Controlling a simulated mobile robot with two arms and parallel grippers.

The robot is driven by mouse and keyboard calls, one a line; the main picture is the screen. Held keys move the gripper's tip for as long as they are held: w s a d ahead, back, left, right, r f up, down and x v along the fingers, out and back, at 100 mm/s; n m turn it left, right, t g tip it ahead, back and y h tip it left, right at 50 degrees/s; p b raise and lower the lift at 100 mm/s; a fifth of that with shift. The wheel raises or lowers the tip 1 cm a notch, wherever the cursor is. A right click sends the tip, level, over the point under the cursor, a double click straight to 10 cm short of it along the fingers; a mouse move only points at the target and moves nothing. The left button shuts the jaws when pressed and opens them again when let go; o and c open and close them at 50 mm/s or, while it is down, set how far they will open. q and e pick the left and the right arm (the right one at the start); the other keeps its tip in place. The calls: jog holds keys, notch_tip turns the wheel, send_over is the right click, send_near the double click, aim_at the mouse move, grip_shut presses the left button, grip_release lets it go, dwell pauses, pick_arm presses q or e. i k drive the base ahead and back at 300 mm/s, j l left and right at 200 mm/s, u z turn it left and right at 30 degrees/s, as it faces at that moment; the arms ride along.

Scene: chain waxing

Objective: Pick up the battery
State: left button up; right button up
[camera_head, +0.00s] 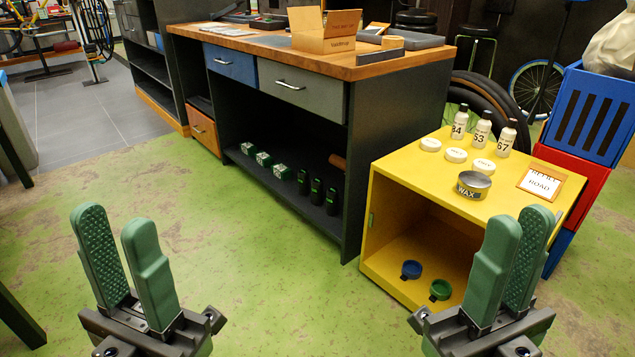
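No thing here is clearly marked as a battery. Three dark upright items with green marks (316,191) stand on the low shelf of the workbench and may be batteries; they are too small to tell. Several small green and white boxes (263,158) sit in a row to their left on the same shelf. My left gripper (114,218) is open and empty over the green floor at the lower left. My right gripper (520,218) is open and empty, in front of the yellow cabinet. Both are well apart from the shelf items.
The dark workbench (397,130) has a wooden top with an open cardboard box (325,32). The yellow cabinet (405,183) carries numbered bottles, white round tins, a wax tin (473,185) and a sign. Blue and red crates (585,115) stand at right. The green floor ahead is clear.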

aim_at(316, 184)
jog(key=i+j+z, duration=0.25)
jog(key=j+z, duration=0.3)
jog(key=j, duration=0.15)
jog(key=i+j+z, duration=0.1)
jog(key=j+z, duration=0.15)
jog(key=j, duration=0.15)
